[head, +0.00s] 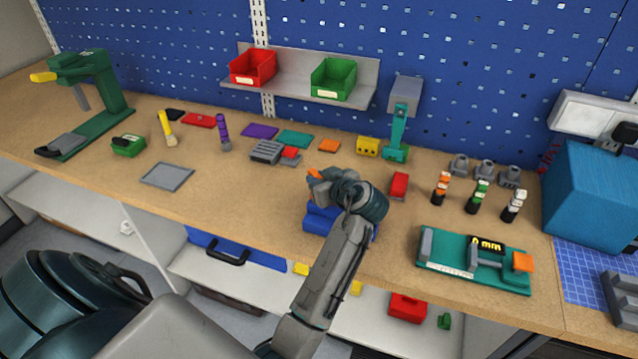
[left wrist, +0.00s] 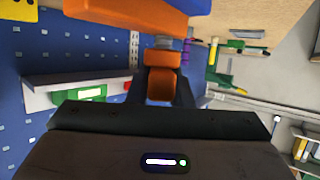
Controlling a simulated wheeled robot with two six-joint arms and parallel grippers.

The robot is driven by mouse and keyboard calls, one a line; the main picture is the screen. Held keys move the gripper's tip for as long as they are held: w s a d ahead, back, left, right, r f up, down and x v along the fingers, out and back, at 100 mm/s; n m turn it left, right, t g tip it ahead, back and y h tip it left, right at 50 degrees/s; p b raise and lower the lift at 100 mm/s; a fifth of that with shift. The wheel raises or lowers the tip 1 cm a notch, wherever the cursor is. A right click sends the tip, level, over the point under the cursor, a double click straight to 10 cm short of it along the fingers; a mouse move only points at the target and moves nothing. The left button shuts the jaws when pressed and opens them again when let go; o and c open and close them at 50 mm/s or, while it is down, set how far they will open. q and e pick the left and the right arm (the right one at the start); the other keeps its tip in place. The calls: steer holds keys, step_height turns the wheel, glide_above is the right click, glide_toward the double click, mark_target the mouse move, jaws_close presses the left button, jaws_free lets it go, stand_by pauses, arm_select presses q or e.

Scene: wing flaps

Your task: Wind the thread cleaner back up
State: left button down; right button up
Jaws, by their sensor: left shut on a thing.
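A blue block-like device (head: 325,222), which looks like the thread cleaner, sits near the front edge of the bench, partly hidden behind my left arm. An orange part (head: 315,174) shows above it, beside my gripper. In the left wrist view an orange bar (left wrist: 125,14) with a blue part (left wrist: 190,5) crosses the top, close to the camera. My left gripper (head: 328,184) is over the blue device. It is shut on an orange knob (left wrist: 161,85), which shows between the dark fingers. My right gripper is not in view.
A green measuring fixture (head: 455,270) stands to the right, with several banded tools behind it. A red block (head: 399,185) is close to my wrist. A grey tray (head: 167,175) lies to the left, with bare bench around it. Red (head: 252,68) and green (head: 333,79) bins sit on the shelf.

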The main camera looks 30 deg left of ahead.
arm_select(q)
steer(key=shift+s+f, duration=0.1)
steer(key=shift+f, duration=0.25)
steer(key=c, duration=1.3)
jaws_free()
steer(key=shift+a, duration=0.2)
steer(key=shift+d+r, duration=0.1)
steer(key=shift+r, duration=0.05)
